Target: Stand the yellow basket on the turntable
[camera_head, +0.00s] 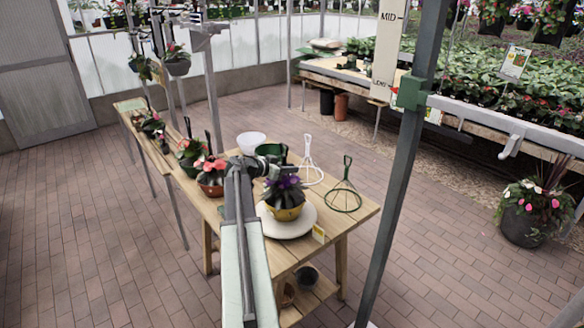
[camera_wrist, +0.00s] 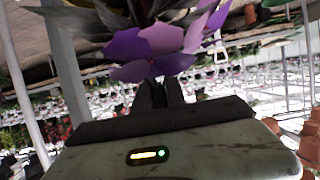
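The yellow basket (camera_head: 285,213) holds a plant with purple flowers and dark leaves. It looks upright over the middle of the round white turntable (camera_head: 302,230) on the wooden table; whether its base touches the disc I cannot tell. My gripper (camera_head: 271,166) is just above and behind the flowers. In the wrist view, the dark fingers of my gripper (camera_wrist: 160,94) are close together, right at the purple flowers (camera_wrist: 150,50). They appear shut on the basket's upper part, but the flowers hide the grasp point.
A grey post (camera_head: 400,190) rises right of the table. Brick floor is open on both sides.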

